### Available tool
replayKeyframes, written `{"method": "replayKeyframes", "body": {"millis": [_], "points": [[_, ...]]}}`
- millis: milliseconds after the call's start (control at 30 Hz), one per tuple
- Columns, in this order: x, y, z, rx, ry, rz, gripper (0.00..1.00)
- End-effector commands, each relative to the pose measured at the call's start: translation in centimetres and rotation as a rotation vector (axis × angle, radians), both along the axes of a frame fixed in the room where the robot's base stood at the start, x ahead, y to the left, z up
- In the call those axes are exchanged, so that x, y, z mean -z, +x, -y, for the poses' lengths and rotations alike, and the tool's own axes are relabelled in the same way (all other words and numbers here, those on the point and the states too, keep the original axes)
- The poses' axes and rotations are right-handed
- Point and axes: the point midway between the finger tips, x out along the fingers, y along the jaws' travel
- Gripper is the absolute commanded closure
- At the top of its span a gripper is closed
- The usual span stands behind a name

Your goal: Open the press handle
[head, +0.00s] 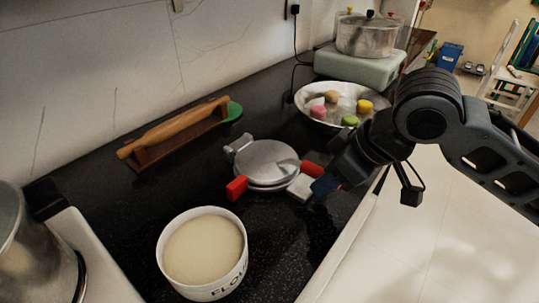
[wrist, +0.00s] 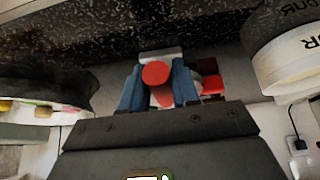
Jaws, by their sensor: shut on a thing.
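The press (head: 265,160) is a round silver metal press with red grips, standing on the black counter in the middle of the head view. Its round top plate lies flat over the lower plate and looks closed. One red grip (head: 237,187) sticks out at its front left. My gripper (head: 313,184) is at the right side of the press, by the red handle (head: 312,169). In the wrist view the blue fingers of my gripper (wrist: 157,90) stand on both sides of the handle's round red end (wrist: 155,73). Another red part (wrist: 212,86) shows behind the right finger.
A white flour bowl (head: 204,254) stands in front of the press. A wooden rolling pin (head: 172,128) on a stand lies behind left. The counter's edge runs close to the right of the press.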

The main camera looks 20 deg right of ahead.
Motion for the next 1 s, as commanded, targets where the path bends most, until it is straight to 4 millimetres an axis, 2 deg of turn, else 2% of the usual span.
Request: {"method": "replayKeyframes", "body": {"millis": [233, 700, 1000], "points": [[-0.5, 0.1, 0.0, 0.000, 0.001, 0.001, 0.81], [-3.4, 0.6, -0.5, 0.000, 0.001, 0.001, 0.81], [-3.6, 0.6, -0.5, 0.000, 0.001, 0.001, 0.81]]}}
